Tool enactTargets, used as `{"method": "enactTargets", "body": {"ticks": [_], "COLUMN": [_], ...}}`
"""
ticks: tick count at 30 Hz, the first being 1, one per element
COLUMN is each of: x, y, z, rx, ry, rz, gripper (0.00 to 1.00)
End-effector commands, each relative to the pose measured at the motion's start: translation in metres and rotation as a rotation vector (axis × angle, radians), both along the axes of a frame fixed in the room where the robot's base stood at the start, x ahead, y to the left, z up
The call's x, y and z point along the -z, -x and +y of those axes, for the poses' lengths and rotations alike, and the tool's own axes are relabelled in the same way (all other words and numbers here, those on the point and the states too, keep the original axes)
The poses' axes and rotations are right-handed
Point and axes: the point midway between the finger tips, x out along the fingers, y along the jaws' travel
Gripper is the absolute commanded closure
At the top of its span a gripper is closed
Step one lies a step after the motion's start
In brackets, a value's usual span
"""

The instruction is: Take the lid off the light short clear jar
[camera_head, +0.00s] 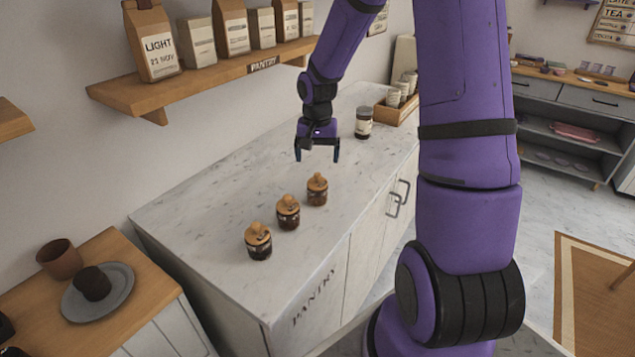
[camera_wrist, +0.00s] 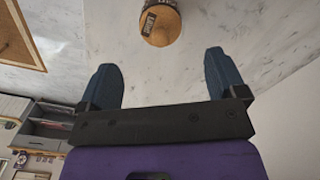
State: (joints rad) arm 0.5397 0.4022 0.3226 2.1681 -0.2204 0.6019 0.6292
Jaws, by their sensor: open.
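Three short clear jars with dark contents and knobbed wooden lids stand in a row on the pale marble counter: a near one (camera_head: 258,243), a middle one (camera_head: 288,213) and a far one (camera_head: 317,190). Their labels are too small to read in the head view, so I cannot tell which is light. My gripper (camera_head: 317,155) is open and empty, pointing down above the counter, just beyond the far jar. In the wrist view one round wooden lid (camera_wrist: 163,27) with a small dark label lies ahead of the open fingers (camera_wrist: 160,62), not between them.
A wall shelf (camera_head: 165,92) with paper bags overhangs the counter's left. The counter around the jars is clear.

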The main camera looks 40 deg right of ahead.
Motion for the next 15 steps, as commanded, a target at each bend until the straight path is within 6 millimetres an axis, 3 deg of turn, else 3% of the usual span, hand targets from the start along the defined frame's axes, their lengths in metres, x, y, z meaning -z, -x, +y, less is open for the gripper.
{"method": "enactTargets", "body": {"ticks": [3,11,15], "x": [0.017,0.034,0.053], "y": [0.0,0.0,0.001], "z": [0.0,0.0,0.0], "rx": [-0.001,-0.002,-0.002], "ry": [0.0,-0.001,-0.001], "rz": [0.002,0.001,0.003], "gripper": [0.1,0.1,0.1]}}
